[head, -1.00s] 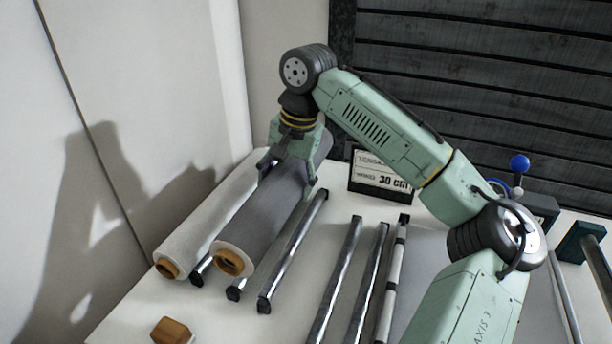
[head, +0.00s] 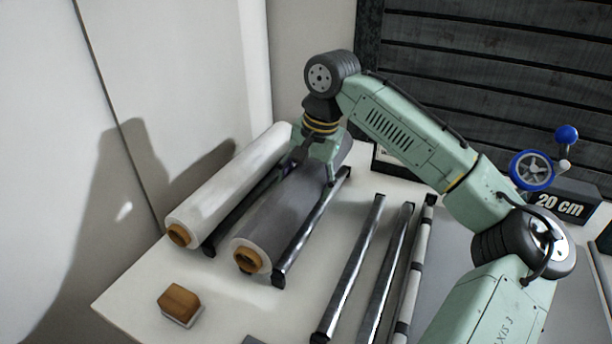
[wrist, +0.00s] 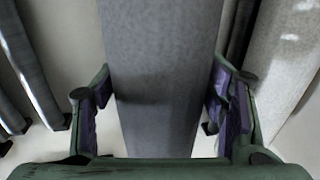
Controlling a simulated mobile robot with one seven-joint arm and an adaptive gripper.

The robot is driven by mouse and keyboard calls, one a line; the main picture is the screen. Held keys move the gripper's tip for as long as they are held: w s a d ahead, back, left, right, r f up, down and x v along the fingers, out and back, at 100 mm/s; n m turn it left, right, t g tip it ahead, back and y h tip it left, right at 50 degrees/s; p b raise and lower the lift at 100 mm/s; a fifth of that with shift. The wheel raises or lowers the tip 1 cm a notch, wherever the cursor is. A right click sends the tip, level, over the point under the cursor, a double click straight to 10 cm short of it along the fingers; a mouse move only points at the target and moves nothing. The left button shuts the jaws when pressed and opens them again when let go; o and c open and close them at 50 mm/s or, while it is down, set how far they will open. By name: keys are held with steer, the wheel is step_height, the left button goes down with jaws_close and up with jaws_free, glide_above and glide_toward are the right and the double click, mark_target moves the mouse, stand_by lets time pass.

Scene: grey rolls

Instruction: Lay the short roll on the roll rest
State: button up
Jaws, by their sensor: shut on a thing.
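The short roll is a grey roll (head: 287,212) with a brown core at its near end. My gripper (head: 317,166) is shut on it from above, towards its far half. In the wrist view the grey roll (wrist: 160,50) runs between the two fingers (wrist: 160,105). The roll rest appears to be the dark-ended metal rails by this roll: one rail (head: 312,232) shows close along its right side, another (head: 235,212) to its left. The roll hides what is beneath it, so I cannot tell whether it touches the rails.
A longer white roll (head: 228,185) lies just left. Several separate rails (head: 352,270) lie to the right. A brown-and-white block (head: 180,304) sits at the near left. A sign stands behind, and a "20 cm" block (head: 562,206) at right.

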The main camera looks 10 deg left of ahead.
steer(key=shift+f, duration=0.7)
steer(key=o, duration=1.7)
steer(key=shift+c, duration=0.2)
steer(key=r, duration=0.4)
steer(key=d+r, duration=0.1)
steer(key=r, duration=0.3)
steer(key=d+r, duration=0.1)
steer(key=r, duration=0.2)
steer(key=shift+s+d+r, duration=0.15)
steer(key=shift+s+r, duration=0.05)
steer(key=shift+r, duration=0.2)
steer(key=shift+s+f, duration=0.1)
